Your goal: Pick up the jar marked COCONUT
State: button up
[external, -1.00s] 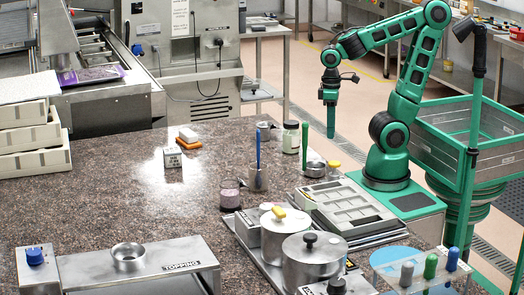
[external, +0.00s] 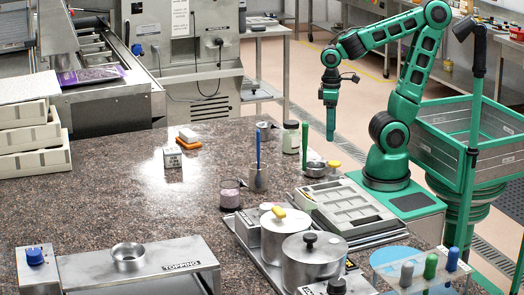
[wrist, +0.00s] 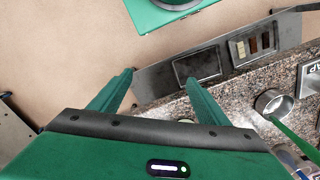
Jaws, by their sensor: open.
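No marking that reads COCONUT can be made out. A jar with a dark lid and pale contents (external: 291,137) stands upright at the back right of the counter; its label is too small to read. A glass with pinkish contents (external: 230,194) stands nearer the middle. My gripper (external: 330,136) hangs pointing down to the right of the pale jar, apart from it and higher. In the wrist view my gripper (wrist: 161,85) has its two fingers spread with nothing between them.
Two lidded steel pots (external: 313,262) are in front. The counter (external: 110,205) is clear at left centre.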

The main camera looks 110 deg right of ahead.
notch_tip(320, 180, up, 16)
jog(key=m, duration=1.5)
send_over(291, 132)
jog(key=s+d, duration=0.2)
notch_tip(291, 132, down, 10)
jog(key=shift+w+f, duration=0.15)
jog(key=shift+w+d+f, duration=0.15)
jog(key=shift+w+f, duration=0.05)
jog(key=shift+f, duration=1.3)
jog(key=shift+w+d+f, duration=0.1)
jog(key=shift+w+f, duration=0.05)
jog(key=shift+f, duration=1.3)
jog(key=c, duration=1.3)
